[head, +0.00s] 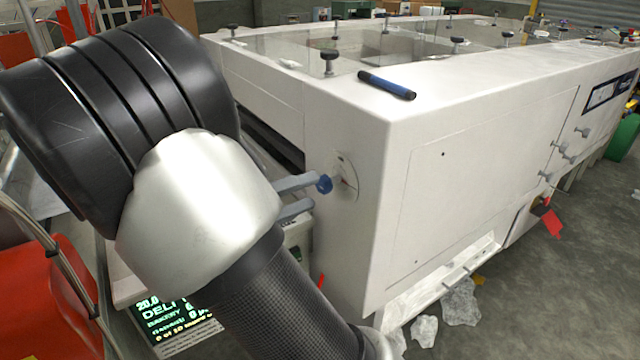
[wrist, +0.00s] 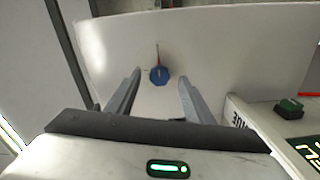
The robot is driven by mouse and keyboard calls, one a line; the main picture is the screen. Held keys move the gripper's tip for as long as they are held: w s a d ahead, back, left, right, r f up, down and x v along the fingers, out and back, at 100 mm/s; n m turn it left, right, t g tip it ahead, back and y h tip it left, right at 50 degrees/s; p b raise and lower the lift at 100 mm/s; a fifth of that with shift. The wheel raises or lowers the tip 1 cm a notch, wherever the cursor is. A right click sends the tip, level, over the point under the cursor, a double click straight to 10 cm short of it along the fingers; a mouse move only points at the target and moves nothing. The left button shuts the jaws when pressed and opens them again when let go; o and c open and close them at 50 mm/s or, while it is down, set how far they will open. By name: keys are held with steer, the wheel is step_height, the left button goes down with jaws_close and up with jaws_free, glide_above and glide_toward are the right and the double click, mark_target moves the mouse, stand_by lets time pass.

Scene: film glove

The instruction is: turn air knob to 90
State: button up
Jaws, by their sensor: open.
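My gripper (wrist: 158,84) is open, with one grey finger on each side of the knob's line and a gap on both sides. In the head view my gripper (head: 312,192) reaches toward the knob from the left. I cannot tell whether a finger touches it.
A blue marker (head: 387,85) lies on the machine's top corner. A lit display (head: 175,318) stands below my arm. Crumpled clear film (head: 460,303) lies on the floor.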

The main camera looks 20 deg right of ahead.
steer(key=s+a, duration=0.1)
steer(key=a, duration=0.5)
steer(key=shift+s+a+p, duration=0.15)
steer(key=shift+a+p, duration=0.05)
steer(key=shift+p, duration=0.15)
steer(key=shift+d, duration=0.1)
